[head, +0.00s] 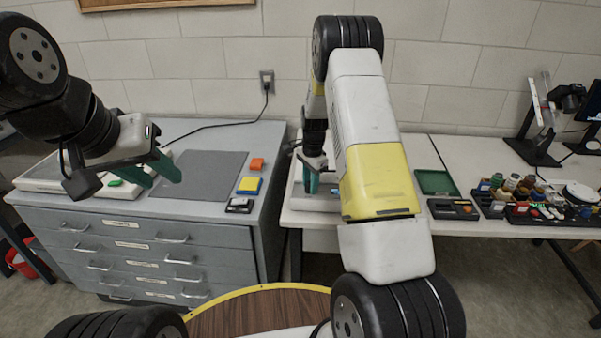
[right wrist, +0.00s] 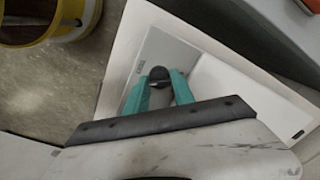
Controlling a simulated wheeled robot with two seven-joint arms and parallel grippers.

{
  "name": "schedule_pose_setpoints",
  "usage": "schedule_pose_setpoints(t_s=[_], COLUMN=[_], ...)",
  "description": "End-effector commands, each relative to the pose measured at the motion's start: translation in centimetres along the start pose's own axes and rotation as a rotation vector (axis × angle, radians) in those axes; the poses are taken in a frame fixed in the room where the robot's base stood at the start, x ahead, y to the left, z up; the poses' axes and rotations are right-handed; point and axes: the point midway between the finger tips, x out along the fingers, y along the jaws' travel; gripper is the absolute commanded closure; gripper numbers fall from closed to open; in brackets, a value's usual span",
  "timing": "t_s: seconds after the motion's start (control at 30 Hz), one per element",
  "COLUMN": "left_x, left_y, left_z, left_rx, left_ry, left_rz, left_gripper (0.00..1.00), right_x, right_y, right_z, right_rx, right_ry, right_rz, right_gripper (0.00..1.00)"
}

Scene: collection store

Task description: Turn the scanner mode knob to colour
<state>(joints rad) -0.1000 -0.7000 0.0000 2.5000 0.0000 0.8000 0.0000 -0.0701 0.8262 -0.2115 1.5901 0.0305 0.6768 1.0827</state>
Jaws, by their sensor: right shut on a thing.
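The scanner (head: 322,204) is a pale flat device on the white table, mostly hidden behind my right arm in the head view. In the right wrist view its white body (right wrist: 235,85) has a light grey panel (right wrist: 152,52) carrying a small dark round knob (right wrist: 159,74). My right gripper (right wrist: 161,88) has its teal fingers on either side of the knob and is shut on it. In the head view the right gripper (head: 318,182) points down at the scanner. The knob's setting cannot be read. My left gripper (head: 151,174) is open and empty above the grey drawer cabinet.
A cable runs to the wall socket.

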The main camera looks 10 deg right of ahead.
Motion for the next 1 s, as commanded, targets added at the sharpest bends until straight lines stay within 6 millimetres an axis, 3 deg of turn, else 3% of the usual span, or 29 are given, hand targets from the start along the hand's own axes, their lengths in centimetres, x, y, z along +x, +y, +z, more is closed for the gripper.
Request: schedule_pose_setpoints(t_s=[1.0], left_x=[0.0], left_y=[0.0], left_z=[0.0], left_rx=[0.0], left_ry=[0.0], left_rz=[0.0], left_gripper=[0.64], right_x=[0.07], right_y=[-0.14], right_z=[-0.03], right_rx=[-0.961], right_ry=[-0.055], right_rz=[0.002], right_gripper=[1.0])
